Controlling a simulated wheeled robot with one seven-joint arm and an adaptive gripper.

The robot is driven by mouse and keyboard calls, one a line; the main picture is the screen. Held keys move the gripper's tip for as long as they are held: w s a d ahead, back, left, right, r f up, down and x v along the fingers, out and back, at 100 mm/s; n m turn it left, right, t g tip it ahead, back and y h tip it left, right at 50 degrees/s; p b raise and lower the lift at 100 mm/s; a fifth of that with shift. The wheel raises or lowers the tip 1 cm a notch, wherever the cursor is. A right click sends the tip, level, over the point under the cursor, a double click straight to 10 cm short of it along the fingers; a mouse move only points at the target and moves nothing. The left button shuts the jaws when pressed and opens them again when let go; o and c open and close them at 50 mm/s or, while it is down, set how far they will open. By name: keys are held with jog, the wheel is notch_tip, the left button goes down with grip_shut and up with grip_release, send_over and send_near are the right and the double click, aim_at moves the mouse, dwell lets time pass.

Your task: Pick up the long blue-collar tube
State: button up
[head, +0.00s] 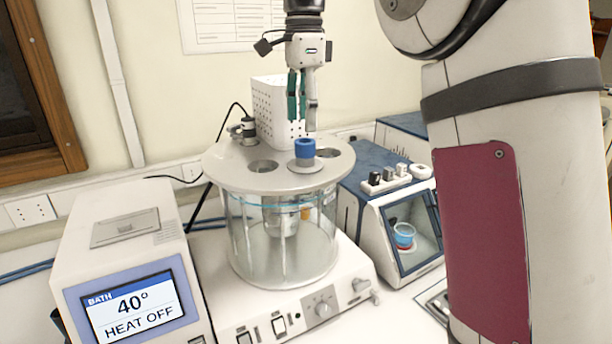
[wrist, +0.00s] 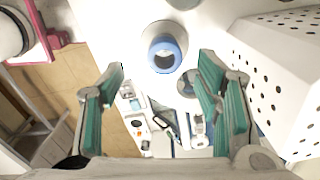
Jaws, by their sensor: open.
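The tube with the blue collar (head: 305,148) stands upright in an opening of the round lid (head: 235,168) on the glass bath. Only its collar rises above the lid; an orange piece (head: 305,213) shows below through the glass, and I cannot tell if it belongs to the tube. My gripper (head: 301,121) points down above the collar, open and empty, with a gap between fingertips and collar. In the wrist view the round blue collar (wrist: 166,54) appears beyond the spread green-padded fingers of my gripper (wrist: 160,74), roughly centred between them.
A perforated white box (head: 272,103) stands behind the lid, close to my gripper; it also shows at right in the wrist view (wrist: 275,75). The lid has other round openings beside the tube. A blue-topped instrument (head: 370,205) stands right, a display unit (head: 120,250) left.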

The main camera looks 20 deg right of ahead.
aim_at(306, 141)
jog(key=shift+w+d+f+p, duration=0.15)
jog(key=shift+f+p, duration=0.4)
jog(key=shift+f, duration=1)
jog(key=shift+w+d+f+p, duration=0.1)
jog(key=shift+f+p, duration=0.45)
jog(key=shift+f, duration=0.95)
grip_shut()
jog(key=shift+r, duration=0.15)
